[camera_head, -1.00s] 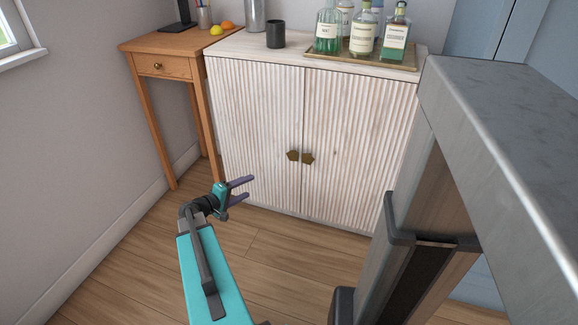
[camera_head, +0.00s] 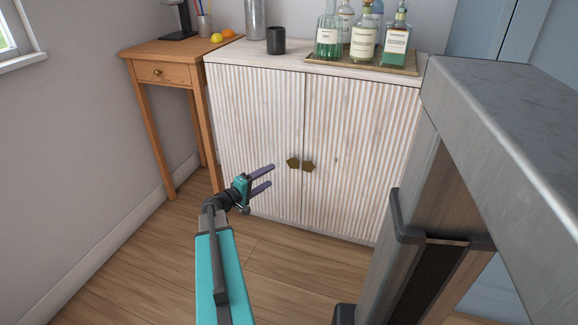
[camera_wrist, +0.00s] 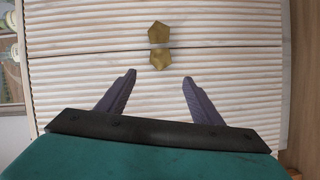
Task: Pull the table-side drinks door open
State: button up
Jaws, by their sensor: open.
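The drinks cabinet has two ribbed whitewashed doors, both shut. The table-side drinks door (camera_head: 250,125) is the left one, beside the wooden table. Its brass handle (camera_head: 292,164) sits at the middle seam, close beside the right door's brass handle (camera_head: 307,165). My gripper (camera_head: 270,176) is open and empty in front of the left door, a little left of and below its handle in the head view. In the wrist view, the picture is turned sideways; the left door's handle (camera_wrist: 161,57) lies just beyond the gap between my fingertips (camera_wrist: 159,76), apart from them.
The right door (camera_head: 355,150) is closed. On the cabinet top stand a black cup (camera_head: 276,40), a grey cylinder (camera_head: 256,18) and a tray (camera_head: 345,64) of bottles. The wooden table (camera_head: 165,50) stands at left. Wooden floor (camera_head: 150,255) in front is clear.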

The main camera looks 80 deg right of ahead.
aim_at(292, 163)
jog(key=b+x, duration=0.2)
jog(key=x, duration=1.1)
jog(key=shift+s, duration=0.1)
jog(key=c, duration=1.4)
